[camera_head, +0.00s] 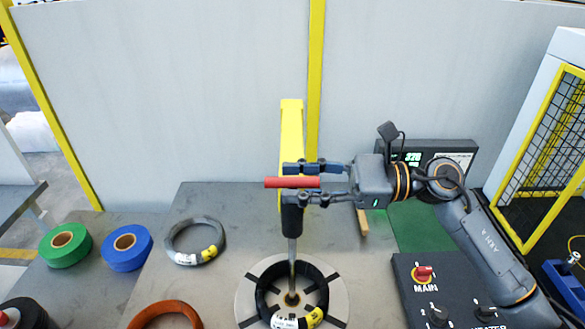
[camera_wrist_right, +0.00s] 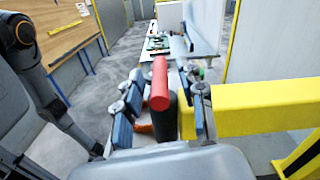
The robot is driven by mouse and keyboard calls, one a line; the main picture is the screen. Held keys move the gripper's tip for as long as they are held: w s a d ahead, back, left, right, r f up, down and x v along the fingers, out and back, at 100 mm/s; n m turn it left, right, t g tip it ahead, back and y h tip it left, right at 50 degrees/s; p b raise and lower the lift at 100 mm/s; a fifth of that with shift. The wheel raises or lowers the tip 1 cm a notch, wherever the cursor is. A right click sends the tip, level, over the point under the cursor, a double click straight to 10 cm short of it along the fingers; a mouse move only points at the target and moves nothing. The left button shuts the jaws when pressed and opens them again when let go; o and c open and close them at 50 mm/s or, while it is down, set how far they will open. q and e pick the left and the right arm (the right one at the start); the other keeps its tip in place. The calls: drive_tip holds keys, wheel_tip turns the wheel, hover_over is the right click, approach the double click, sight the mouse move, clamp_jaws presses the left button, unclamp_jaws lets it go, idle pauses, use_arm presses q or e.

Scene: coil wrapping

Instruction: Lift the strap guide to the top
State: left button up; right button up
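The strap guide has a red bar handle (camera_head: 280,182) on top of a black post (camera_head: 291,222). A thin grey rod (camera_head: 292,252) runs down from the post into the centre of a black coil (camera_head: 266,304). My right gripper (camera_head: 292,184) comes in from the right, with one finger on each side of the red handle. In the right wrist view, the red handle (camera_wrist_right: 159,82) lies between the blue finger pads. The black post (camera_wrist_right: 163,124) shows below it. I cannot tell whether the fingers touch the guide. My left gripper is out of view.
A yellow upright (camera_head: 291,130) stands behind the guide; it is a yellow beam (camera_wrist_right: 260,115) in the wrist view. Green (camera_head: 65,245) and blue (camera_head: 127,248) tape rolls and a grey coil (camera_head: 180,228) lie left. A MAIN switch box (camera_head: 405,277) sits right.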

drive_tip(key=shift+a, duration=0.65)
clamp_jaws()
